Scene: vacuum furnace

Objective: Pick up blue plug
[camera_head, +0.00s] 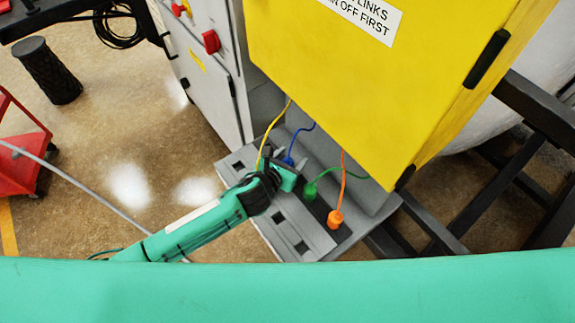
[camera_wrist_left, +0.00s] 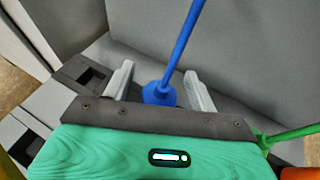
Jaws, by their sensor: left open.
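The blue plug (camera_head: 288,160) sits at the grey socket panel, with its blue cable rising toward the yellow cabinet. In the left wrist view the blue plug (camera_wrist_left: 158,94) shows as a round blue base with its cable going up. My left gripper (camera_head: 287,164) is at the plug. In the wrist view its two pale fingers (camera_wrist_left: 159,73) are open, one on each side of the plug, with gaps visible. The lower part of the plug is hidden behind the gripper's dark edge. My right gripper is not in view.
A green plug (camera_head: 310,191) and an orange plug (camera_head: 335,219) sit close by on the grey panel (camera_head: 315,243). A yellow cable (camera_head: 272,126) hangs left of the blue one. The yellow cabinet (camera_head: 370,85) overhangs the panel. Empty square sockets lie along its left side.

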